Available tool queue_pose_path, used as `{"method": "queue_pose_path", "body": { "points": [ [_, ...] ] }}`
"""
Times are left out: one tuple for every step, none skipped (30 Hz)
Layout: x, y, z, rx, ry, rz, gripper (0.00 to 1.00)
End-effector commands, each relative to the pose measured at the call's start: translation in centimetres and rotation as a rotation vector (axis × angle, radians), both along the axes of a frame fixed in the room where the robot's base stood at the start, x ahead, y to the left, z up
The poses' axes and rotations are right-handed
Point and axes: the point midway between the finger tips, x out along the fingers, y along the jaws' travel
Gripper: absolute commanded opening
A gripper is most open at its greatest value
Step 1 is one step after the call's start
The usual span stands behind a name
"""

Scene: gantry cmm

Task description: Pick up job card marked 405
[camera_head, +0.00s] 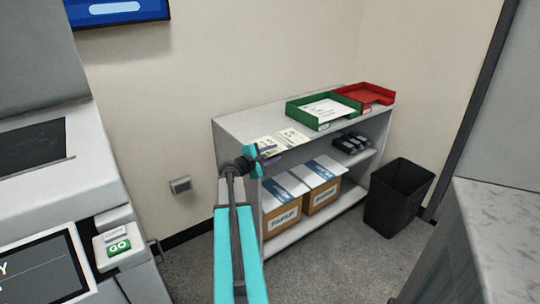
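Two pale cards lie side by side on the top of a grey shelf unit (245,123): a left card (267,143) and a right card (292,137). Their print is too small to read, so I cannot tell which, if either, is marked 405. A white sheet (326,109) lies in a green tray (297,113) farther right on the same top. My gripper (258,158) is in front of the shelf's front edge, near the left card in the picture. The view is too small to show whether its fingers are open or shut. My arm hides part of the shelf's left side.
A red tray (374,95) stands right of the green one. Boxes (283,216) and dark items (350,142) fill lower shelves. A black bin (398,196) stands right of the shelf. A machine with a GO button (119,247) is at left, a grey counter (500,235) at right.

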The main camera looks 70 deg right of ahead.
Motion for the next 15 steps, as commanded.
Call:
{"method": "queue_pose_path", "body": {
  "points": [
    [-0.01, -0.05, -0.02, 0.000, 0.000, 0.000, 0.30],
    [-0.01, -0.05, -0.02, 0.000, 0.000, 0.000, 0.30],
    [-0.01, -0.04, -0.02, 0.000, 0.000, 0.000, 0.30],
    [0.00, -0.03, -0.02, 0.000, 0.000, 0.000, 0.30],
    [0.00, -0.03, -0.02, 0.000, 0.000, 0.000, 0.30],
    [0.00, -0.02, -0.02, 0.000, 0.000, 0.000, 0.30],
    [0.01, -0.01, -0.02, 0.000, 0.000, 0.000, 0.30],
    [0.01, -0.01, -0.02, 0.000, 0.000, 0.000, 0.29],
    [0.01, 0.00, -0.02, 0.000, 0.000, 0.000, 0.22],
    [0.01, 0.00, -0.02, 0.000, 0.000, 0.000, 0.17],
    [0.02, 0.01, -0.02, 0.000, 0.000, 0.000, 0.12],
    [0.02, 0.01, -0.02, 0.000, 0.000, 0.000, 0.05],
    [0.03, 0.01, -0.03, 0.000, 0.000, 0.000, 0.00],
    [0.04, 0.02, -0.02, 0.000, 0.000, 0.000, 0.00],
    [0.04, 0.02, -0.04, 0.000, 0.000, 0.000, 0.00]
  ]
}}
